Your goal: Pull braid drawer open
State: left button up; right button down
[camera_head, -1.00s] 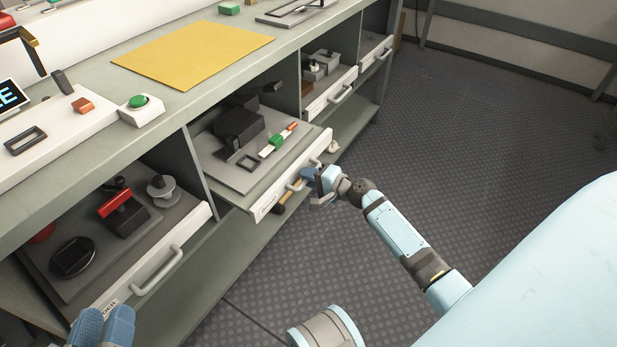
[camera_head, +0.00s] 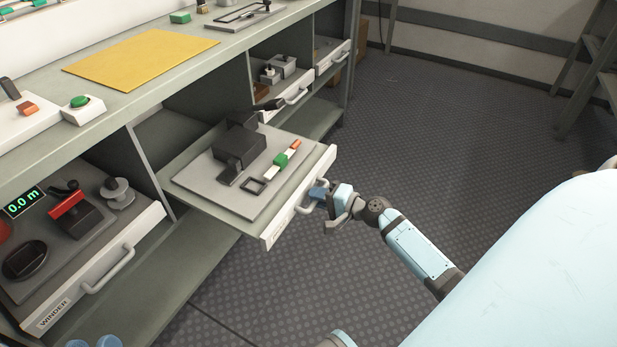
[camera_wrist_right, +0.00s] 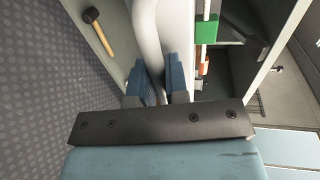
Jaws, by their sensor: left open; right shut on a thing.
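The middle drawer (camera_head: 268,245) stands well out from the bench, its label too small to read. It bears a grey plate (camera_head: 205,190) with a black device (camera_head: 238,145) and a green, white and orange strip (camera_head: 281,160). My right gripper (camera_head: 319,194) is shut on this drawer's handle at the front. In the right wrist view, its blue fingers (camera_wrist_right: 160,85) are on either side of the pale handle bar (camera_wrist_right: 148,35). My left gripper (camera_head: 94,343) shows only its blue tips at the bottom left edge, open and away from the drawers.
The WINDER drawer (camera_head: 100,275) is out at the left, with a red-handled device (camera_head: 70,203) and a display. More drawers (camera_head: 290,103) lie further right. A yellow mat (camera_head: 140,58) is on the benchtop. A hammer (camera_wrist_right: 98,30) lies below the drawer. The floor to the right is clear.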

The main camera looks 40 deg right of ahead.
jog(key=shift+s+d, duration=0.1)
jog(key=shift+s, duration=0.2)
pick_arm(q)
jog(key=shift+d+r, duration=0.15)
pick_arm(e)
jog(key=c, duration=1.1)
grip_release()
jog(key=shift+c, duration=0.2)
jog(key=shift+s, duration=0.1)
pick_arm(q)
jog(key=shift+r+t+p, duration=0.7)
jog(key=shift+r+p, duration=0.35)
jog(key=shift+r, duration=0.5)
pick_arm(e)
jog(key=v, duration=1.3)
jog(key=shift+s+d, duration=0.2)
jog(key=shift+s, duration=0.1)
pick_arm(q)
jog(key=shift+f, duration=0.1)
pick_arm(e)
jog(key=shift+r, duration=0.1)
